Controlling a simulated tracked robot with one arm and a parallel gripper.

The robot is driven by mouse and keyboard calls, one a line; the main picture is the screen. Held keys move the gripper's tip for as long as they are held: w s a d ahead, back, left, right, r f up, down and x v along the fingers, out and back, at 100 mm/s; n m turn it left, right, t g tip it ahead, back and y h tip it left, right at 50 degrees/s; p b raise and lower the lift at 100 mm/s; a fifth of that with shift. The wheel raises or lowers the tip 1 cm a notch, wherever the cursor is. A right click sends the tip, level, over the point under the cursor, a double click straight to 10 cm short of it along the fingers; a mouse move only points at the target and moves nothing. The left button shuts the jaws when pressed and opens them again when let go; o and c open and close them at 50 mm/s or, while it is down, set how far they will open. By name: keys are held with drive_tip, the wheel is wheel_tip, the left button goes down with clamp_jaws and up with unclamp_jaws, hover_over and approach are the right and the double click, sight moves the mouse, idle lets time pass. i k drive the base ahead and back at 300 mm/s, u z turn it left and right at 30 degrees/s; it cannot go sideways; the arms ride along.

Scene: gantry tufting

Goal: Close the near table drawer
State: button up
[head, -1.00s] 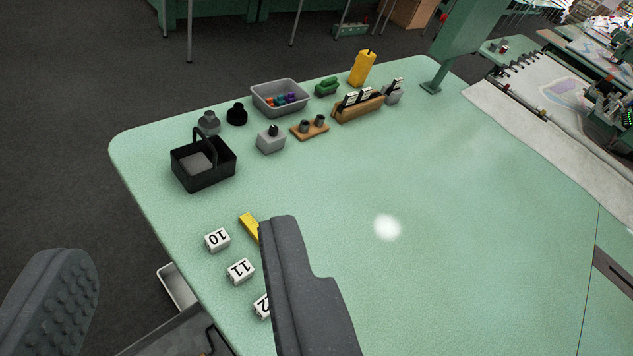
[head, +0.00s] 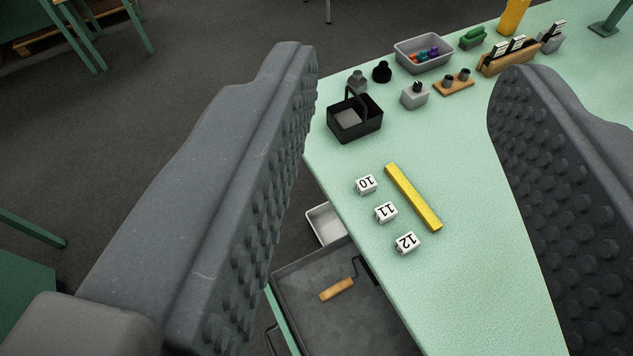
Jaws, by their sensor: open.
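The near table drawer (head: 310,297) stands pulled out from under the left edge of the green table (head: 470,290). Its grey tray holds a tool with a wooden handle (head: 337,289). The drawer's green front (head: 282,318) and part of a dark handle show at its left, partly hidden by my left finger. My gripper (head: 400,140) is open and empty, its two studded fingers wide apart in the foreground. In the picture the drawer lies below and between the fingers. I cannot tell whether a finger touches it.
A small pale tray (head: 326,224) juts out beside the table edge, above the drawer in view. Numbered white blocks (head: 386,212) and a yellow bar (head: 413,198) lie near that edge. A black basket (head: 355,120) and a grey bin (head: 424,54) stand farther back. Dark floor lies left.

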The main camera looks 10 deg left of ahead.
sight(361, 319)
drive_tip(key=k, duration=1.2)
drive_tip(key=u, duration=0.2)
